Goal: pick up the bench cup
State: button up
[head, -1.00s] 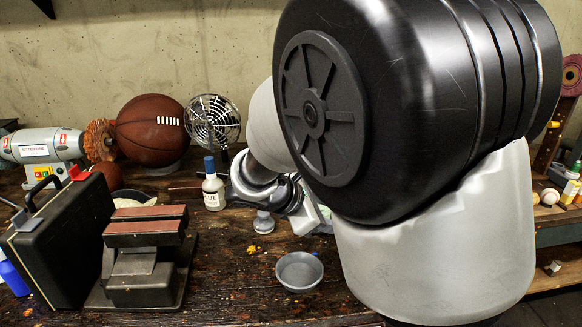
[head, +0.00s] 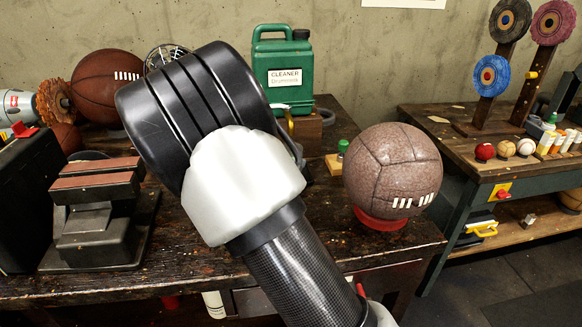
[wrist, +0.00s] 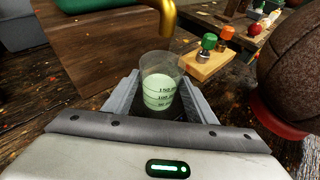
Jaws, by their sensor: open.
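The bench cup (wrist: 161,92), a clear measuring cup with dark graduation marks and pale green contents, stands upright in the wrist view. My gripper (wrist: 158,80) is open, with one finger on each side of the cup. The cup is between the fingers, and I cannot tell whether either finger touches it. In the head view, the cup and my gripper are hidden behind my arm.
A brass tap (wrist: 167,18) hangs just beyond the cup, beside a wooden block (wrist: 115,50). A brown ball (head: 393,170) sits on a red ring (head: 380,219). A green cleaner jug (head: 283,75) stands behind my arm.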

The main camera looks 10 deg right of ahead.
jog(key=b+x, duration=0.1)
jog(key=x, duration=0.5)
jog(key=shift+w+d+f, duration=0.1)
jog(key=shift+w+d, duration=0.05)
jog(key=shift+c, duration=0.4)
jog(key=c, duration=0.8)
